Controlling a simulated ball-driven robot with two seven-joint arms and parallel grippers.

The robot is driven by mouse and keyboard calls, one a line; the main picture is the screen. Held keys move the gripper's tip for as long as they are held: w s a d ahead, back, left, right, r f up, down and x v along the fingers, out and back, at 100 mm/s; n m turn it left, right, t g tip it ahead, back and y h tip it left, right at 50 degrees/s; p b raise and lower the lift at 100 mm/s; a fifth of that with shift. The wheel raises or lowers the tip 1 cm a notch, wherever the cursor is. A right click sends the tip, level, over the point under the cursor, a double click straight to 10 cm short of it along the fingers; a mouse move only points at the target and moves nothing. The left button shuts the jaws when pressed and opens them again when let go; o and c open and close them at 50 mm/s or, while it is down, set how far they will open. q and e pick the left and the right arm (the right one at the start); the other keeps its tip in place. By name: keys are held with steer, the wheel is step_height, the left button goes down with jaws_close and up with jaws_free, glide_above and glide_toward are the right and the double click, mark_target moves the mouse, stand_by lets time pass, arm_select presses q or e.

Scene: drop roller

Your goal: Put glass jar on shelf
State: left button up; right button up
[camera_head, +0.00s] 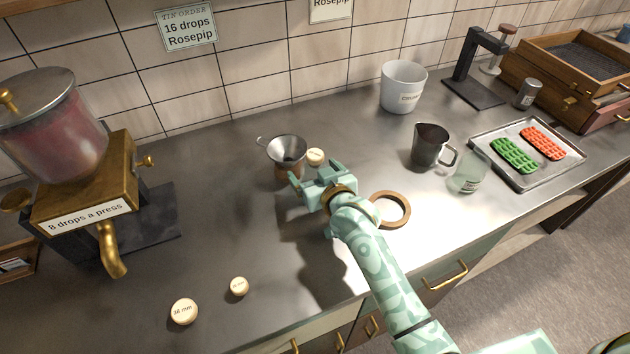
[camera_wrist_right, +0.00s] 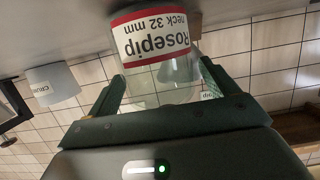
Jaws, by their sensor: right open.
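A glass jar labelled Rosepip, neck 32 mm (camera_wrist_right: 155,50), appears upside down in the right wrist view, between the two fingers of my right gripper (camera_wrist_right: 165,95). In the head view my right gripper (camera_head: 313,182) is low over the counter, just in front of a metal funnel (camera_head: 287,149). The jar under the funnel is mostly hidden there by the gripper. The fingers are apart, and I cannot tell whether they touch the glass. A second clear glass vessel (camera_head: 468,178) stands near the tray. No shelf shows clearly. My left gripper is out of view.
A brass dispenser (camera_head: 85,185) stands at left. Loose round lids (camera_head: 184,311) lie at the front left and one (camera_head: 315,157) by the funnel. A wooden ring (camera_head: 390,209), a dark metal jug (camera_head: 430,146), a white bucket (camera_head: 403,87) and a tray (camera_head: 487,148) are to the right.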

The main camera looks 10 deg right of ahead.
jaws_close()
steer(key=shift+r, duration=0.1)
